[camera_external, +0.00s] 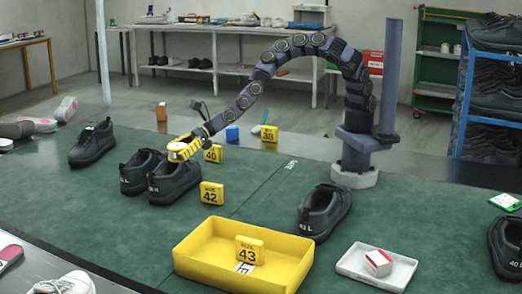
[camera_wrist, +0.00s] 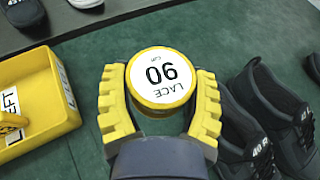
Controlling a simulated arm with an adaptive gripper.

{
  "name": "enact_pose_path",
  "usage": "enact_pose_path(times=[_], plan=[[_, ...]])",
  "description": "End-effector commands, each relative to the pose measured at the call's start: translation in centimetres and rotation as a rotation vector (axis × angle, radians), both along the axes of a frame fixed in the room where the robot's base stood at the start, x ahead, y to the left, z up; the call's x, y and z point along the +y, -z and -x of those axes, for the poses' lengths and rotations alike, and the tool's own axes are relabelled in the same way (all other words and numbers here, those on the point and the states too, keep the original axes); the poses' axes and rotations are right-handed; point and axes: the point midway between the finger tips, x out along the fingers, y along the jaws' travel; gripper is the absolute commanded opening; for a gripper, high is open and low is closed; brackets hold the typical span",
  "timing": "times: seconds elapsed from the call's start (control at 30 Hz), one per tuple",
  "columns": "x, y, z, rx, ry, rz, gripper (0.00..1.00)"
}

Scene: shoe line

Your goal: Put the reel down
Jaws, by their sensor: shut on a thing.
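The reel (camera_wrist: 160,80) is a round yellow spool with a white face marked "LACE 90 cm". My gripper (camera_wrist: 160,100) has yellow ribbed fingers on both sides of it and is shut on it. In the external view my gripper (camera_external: 180,150) and the reel (camera_external: 176,146) are beside and above a pair of black shoes (camera_external: 172,180). The wrist view shows green mat under the reel and the shoes (camera_wrist: 262,120) at the right. I cannot tell how high the reel is above the mat.
Yellow size tags 40 (camera_external: 213,153), 42 (camera_external: 212,193) and 38 (camera_external: 269,133) stand near my gripper. A yellow tray (camera_external: 205,265) holding tag 43 (camera_external: 249,250) is in front. Single black shoes stand left (camera_external: 91,143) and right (camera_external: 323,212).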

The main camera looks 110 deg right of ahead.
Motion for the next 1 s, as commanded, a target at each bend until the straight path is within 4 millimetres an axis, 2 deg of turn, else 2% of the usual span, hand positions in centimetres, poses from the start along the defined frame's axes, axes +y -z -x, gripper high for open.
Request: enact_pose_path(times=[0.03,0.17,0.37,0.5,0.7,0.8,1.0], plan=[[-1.7,0.0,0.0,-0.001,0.024,0.0,0.28],[-6.5,0.0,0.2,-0.003,0.091,-0.001,0.28],[-16.6,-0.1,1.9,-0.005,0.232,0.001,0.28],[-23.9,-0.1,4.4,-0.007,0.339,0.0,0.28],[-32.7,-0.1,9.1,-0.007,0.478,0.0,0.28],[-35.7,-0.1,11.1,-0.007,0.529,0.0,0.28],[-39.6,0.0,14.2,-0.008,0.597,0.001,0.28]])
